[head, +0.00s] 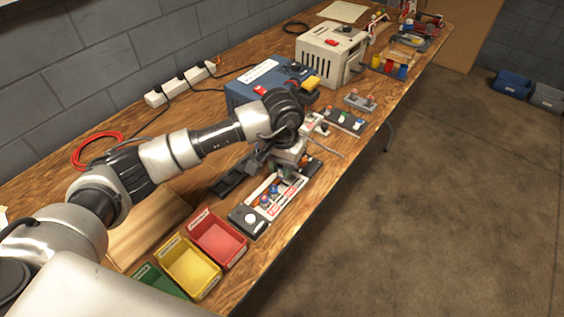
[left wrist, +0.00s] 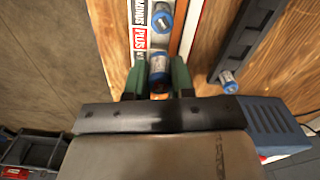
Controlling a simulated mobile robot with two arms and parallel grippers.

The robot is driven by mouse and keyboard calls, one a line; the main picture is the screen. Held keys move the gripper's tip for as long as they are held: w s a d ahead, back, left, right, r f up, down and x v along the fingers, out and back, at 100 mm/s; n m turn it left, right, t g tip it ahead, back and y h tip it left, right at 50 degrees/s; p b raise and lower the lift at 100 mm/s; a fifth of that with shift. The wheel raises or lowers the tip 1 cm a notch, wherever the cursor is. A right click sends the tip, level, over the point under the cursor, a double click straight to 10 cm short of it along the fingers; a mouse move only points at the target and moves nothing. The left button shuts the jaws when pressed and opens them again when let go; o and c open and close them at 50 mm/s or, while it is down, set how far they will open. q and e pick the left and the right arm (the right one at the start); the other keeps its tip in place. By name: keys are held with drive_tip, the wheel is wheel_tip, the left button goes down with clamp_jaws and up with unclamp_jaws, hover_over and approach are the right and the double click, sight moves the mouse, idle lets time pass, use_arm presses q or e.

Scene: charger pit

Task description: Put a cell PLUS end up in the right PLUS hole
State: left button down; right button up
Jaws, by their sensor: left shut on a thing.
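My left gripper (head: 286,168) is over the charger (head: 288,198), a pale block with a red and white label strip. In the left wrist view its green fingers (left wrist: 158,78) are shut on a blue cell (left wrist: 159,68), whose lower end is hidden. The charger's label strip (left wrist: 139,38) reads MINUS and PLUS, and the cell is close to the PLUS part. I cannot tell whether the cell is in a hole. Another blue cell (left wrist: 162,20) stands in the charger ahead of it. My right gripper is not in view.
A black tray (head: 230,183) lies beside the charger, and one blue cell (left wrist: 228,80) shows at its end. A black box with a white button (head: 249,219) and red (head: 222,255) and yellow (head: 200,284) bins stand nearer. A blue machine (head: 245,94) stands behind.

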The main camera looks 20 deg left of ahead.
sight(282, 190)
use_arm(q)
drive_tip(key=shift+f, duration=0.6)
drive_tip(key=shift+f+b, duration=0.6)
drive_tip(key=shift+f, duration=0.65)
drive_tip(key=shift+f+b, duration=0.75)
drive_tip(key=shift+b, duration=0.1)
drive_tip(key=shift+f+b, duration=0.2)
drive_tip(key=shift+b, duration=0.25)
drive_tip(key=c, duration=0.9)
unclamp_jaws()
